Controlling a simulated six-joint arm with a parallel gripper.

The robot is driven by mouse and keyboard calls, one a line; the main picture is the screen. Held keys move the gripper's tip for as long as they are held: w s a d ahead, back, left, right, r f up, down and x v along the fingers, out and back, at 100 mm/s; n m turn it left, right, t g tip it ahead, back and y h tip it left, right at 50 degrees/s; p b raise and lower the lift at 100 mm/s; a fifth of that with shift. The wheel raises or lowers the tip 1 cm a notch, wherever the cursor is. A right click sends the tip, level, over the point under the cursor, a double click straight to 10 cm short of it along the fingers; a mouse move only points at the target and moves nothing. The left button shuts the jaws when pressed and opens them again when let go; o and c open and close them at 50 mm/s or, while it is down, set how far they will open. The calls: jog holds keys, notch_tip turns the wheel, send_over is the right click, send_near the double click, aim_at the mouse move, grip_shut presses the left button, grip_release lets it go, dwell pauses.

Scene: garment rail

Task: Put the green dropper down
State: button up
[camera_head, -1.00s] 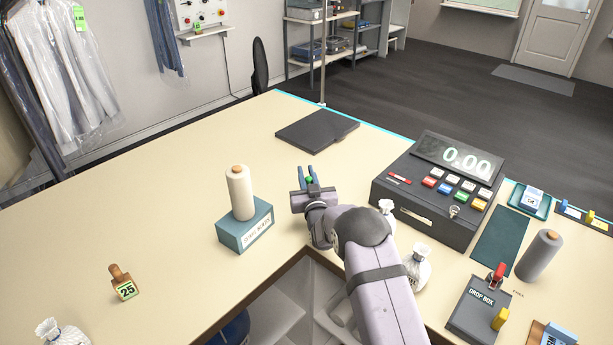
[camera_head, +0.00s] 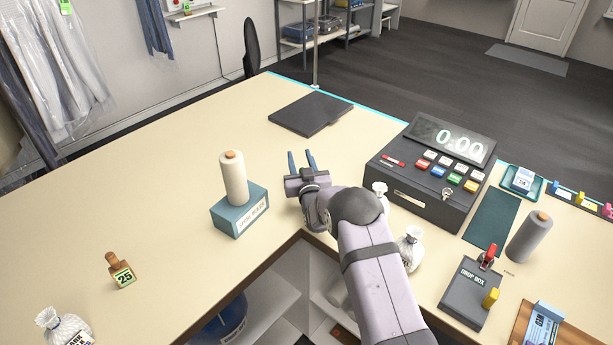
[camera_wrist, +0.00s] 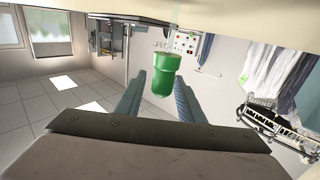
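The green dropper (camera_wrist: 163,75) shows in the wrist view as a short green cylinder, slightly tilted, between the ends of my two fingers. That view is upside down, with the cream counter (camera_wrist: 200,7) along its top edge. Wall shows between the dropper and the counter there, and I cannot tell whether it rests on anything. In the head view the dropper is hidden. My gripper (camera_head: 301,160) is open, its two blue fingers spread and pointing away over the counter (camera_head: 170,165). It is between the thread cone and the cash register.
The thread cone (camera_head: 234,178) stands on a teal box (camera_head: 239,210) left of my gripper. The cash register (camera_head: 420,195) is to the right, with small white sacks (camera_head: 410,248) near my arm. A dark folder (camera_head: 311,115) lies beyond. The counter between folder and cone is clear.

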jog(key=s+d+b, duration=0.1)
jog(key=s+b, duration=0.2)
jog(key=s, duration=0.9)
jog(key=shift+d+r+b, duration=0.15)
jog(key=shift+r+b, duration=0.05)
jog(key=shift+b, duration=0.2)
jog(key=shift+s+d+f+g, duration=0.15)
jog(key=shift+s+d+g, duration=0.2)
jog(key=shift+g, duration=0.35)
jog(key=s+d+g, duration=0.1)
jog(key=s, duration=0.1)
jog(key=s+d+f+g, duration=0.1)
jog(key=s+g, duration=0.1)
jog(key=s, duration=0.1)
jog(key=s+d+f+g, duration=0.1)
jog(key=s+g, duration=0.1)
jog(key=shift+s+d+f+h, duration=0.15)
jog(key=shift+s+h, duration=0.1)
jog(key=shift+h, duration=0.15)
jog(key=s+d+f+g, duration=0.2)
jog(key=s+g, duration=0.3)
jog(key=s, duration=1)
jog(key=s+d+f+m+g+h, duration=0.1)
jog(key=s+g, duration=0.5)
jog(key=s, duration=0.9)
jog(key=shift+s+d+f+g, duration=0.3)
jog(key=shift+d+f, duration=0.05)
jog(key=shift+d, duration=0.45)
